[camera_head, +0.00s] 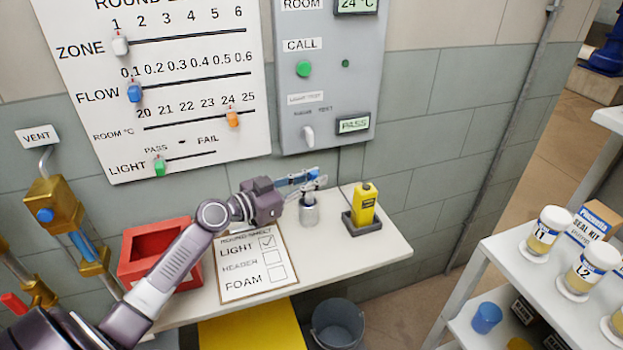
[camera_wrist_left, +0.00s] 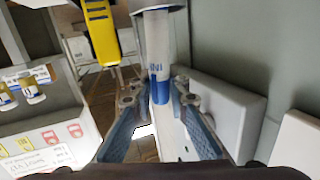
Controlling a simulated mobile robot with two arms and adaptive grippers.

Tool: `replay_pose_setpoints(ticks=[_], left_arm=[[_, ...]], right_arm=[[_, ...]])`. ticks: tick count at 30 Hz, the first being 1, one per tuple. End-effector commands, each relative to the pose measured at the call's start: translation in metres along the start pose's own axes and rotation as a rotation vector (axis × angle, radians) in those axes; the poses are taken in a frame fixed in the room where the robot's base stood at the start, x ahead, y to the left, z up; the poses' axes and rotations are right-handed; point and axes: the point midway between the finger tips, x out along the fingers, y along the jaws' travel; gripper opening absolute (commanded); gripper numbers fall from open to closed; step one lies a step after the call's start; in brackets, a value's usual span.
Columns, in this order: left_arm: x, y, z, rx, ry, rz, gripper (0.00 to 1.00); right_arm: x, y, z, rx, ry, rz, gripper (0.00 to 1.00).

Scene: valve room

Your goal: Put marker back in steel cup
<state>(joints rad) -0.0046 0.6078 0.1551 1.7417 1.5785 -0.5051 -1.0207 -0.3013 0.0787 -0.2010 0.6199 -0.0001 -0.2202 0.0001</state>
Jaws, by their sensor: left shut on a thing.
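The marker (camera_wrist_left: 157,45) has a white barrel and a blue end. In the left wrist view it stands between my left gripper's blue-padded fingers (camera_wrist_left: 160,97), which are shut on it. Its far end runs toward a grey rim at the top edge, perhaps the cup's; I cannot tell if it is inside. In the head view the steel cup (camera_head: 309,213) stands on the white table, left of a yellow device. My left gripper (camera_head: 312,180) is at and just above the cup's mouth, hiding part of it and most of the marker. My right gripper is not in view.
The yellow device (camera_head: 364,204) stands in a dark base close right of the cup. A checklist sheet (camera_head: 257,268) and a red tray (camera_head: 133,273) lie to the left on the table (camera_head: 390,248). A grey panel (camera_head: 330,75) hangs on the wall behind; shelves with jars stand right.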

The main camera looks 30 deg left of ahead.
Motion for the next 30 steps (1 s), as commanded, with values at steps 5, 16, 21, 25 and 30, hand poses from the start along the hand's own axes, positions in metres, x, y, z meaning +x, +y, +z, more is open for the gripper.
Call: replay_pose_setpoints(ticks=[5,16,21,25,30], left_arm=[[0.0,0.0,0.0,0.0,0.0,0.0,0.02],[0.0,0.0,0.0,-0.001,0.0,0.0,0.35],[-0.001,0.0,0.0,-0.001,0.0,0.0,0.35],[-0.009,0.0,0.001,-0.002,-0.001,0.0,0.35],[-0.037,0.001,0.002,-0.001,-0.003,0.0,0.35]], right_arm=[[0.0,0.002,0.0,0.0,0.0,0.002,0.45],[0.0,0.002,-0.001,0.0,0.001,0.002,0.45],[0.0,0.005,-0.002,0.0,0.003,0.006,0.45],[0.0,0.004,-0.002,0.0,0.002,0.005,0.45],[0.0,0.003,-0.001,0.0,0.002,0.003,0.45]])
